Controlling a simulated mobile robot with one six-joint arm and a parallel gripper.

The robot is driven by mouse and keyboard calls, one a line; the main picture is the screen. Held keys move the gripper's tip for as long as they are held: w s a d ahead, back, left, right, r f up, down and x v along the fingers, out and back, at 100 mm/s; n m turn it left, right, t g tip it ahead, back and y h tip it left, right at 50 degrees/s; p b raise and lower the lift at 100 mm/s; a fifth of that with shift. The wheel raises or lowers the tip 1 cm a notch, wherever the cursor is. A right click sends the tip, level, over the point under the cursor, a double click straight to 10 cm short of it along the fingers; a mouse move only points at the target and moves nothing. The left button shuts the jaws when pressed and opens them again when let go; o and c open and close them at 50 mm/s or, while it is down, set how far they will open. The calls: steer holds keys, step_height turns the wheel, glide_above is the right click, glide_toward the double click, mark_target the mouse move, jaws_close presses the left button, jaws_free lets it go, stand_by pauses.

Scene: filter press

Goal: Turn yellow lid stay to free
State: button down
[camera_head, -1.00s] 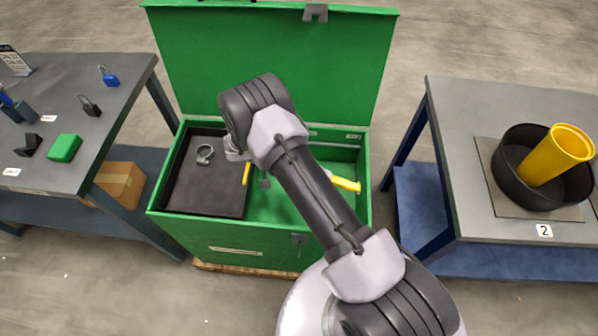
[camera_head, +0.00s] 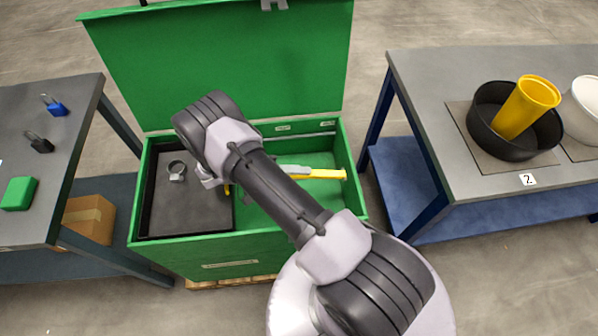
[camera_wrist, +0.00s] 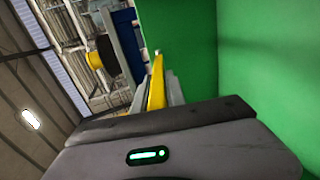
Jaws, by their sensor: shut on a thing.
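The yellow lid stay (camera_head: 325,174) shows as a bar inside the green chest, toward its right wall. My gripper (camera_head: 292,169) reaches right behind my arm, and its light grey fingers meet the stay's left end. In the wrist view the yellow stay (camera_wrist: 156,82) stands between the grey fingers of my gripper (camera_wrist: 158,98), which is shut on it. The green lid (camera_head: 225,65) stands open at the back of the chest. My arm hides part of the chest and most of the gripper body. A small yellow piece (camera_head: 228,190) shows beside my wrist.
A dark tray (camera_head: 165,215) in the chest's left part holds a grey ring-shaped item (camera_head: 177,170). The left table (camera_head: 65,110) carries padlocks and a green block (camera_head: 18,193). The right table (camera_head: 425,80) carries a black pan (camera_head: 485,100) with a yellow cylinder (camera_head: 525,105).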

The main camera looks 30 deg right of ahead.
steer(key=c, duration=1.4)
jaws_free()
steer(key=shift+s+d, duration=0.1)
steer(key=shift+o, duration=0.2)
steer(key=p+v, duration=0.1)
steer(key=v, duration=1.6)
steer(key=shift+a, duration=0.2)
